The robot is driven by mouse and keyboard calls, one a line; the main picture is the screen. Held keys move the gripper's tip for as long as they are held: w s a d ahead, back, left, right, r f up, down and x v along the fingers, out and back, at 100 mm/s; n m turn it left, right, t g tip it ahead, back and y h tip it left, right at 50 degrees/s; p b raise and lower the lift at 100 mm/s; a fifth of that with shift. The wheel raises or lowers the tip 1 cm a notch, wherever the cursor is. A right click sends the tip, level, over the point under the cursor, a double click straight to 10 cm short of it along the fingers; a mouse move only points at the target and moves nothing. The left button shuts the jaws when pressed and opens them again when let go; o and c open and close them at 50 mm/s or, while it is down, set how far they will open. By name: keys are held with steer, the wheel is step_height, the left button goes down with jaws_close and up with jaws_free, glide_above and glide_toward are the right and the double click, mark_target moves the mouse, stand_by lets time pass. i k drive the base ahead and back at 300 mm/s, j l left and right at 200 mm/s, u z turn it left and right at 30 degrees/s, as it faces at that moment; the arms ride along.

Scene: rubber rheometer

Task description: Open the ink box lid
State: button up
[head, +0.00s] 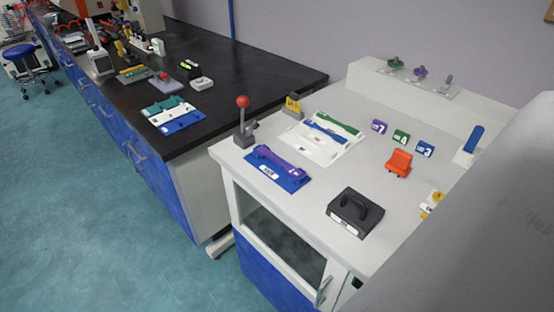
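The inside of the box is hidden. My gripper is not in view.
The white bench (331,186) also holds a blue tray (291,184) with a purple piece, a red-knobbed lever (243,103), an orange object (399,163) and small numbered signs (400,138). A large grey surface blocks the lower right. Bench top around the box is mostly clear.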

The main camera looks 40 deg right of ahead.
mark_target(362, 212)
steer(key=j+z, duration=0.15)
steer(key=z, duration=1.5)
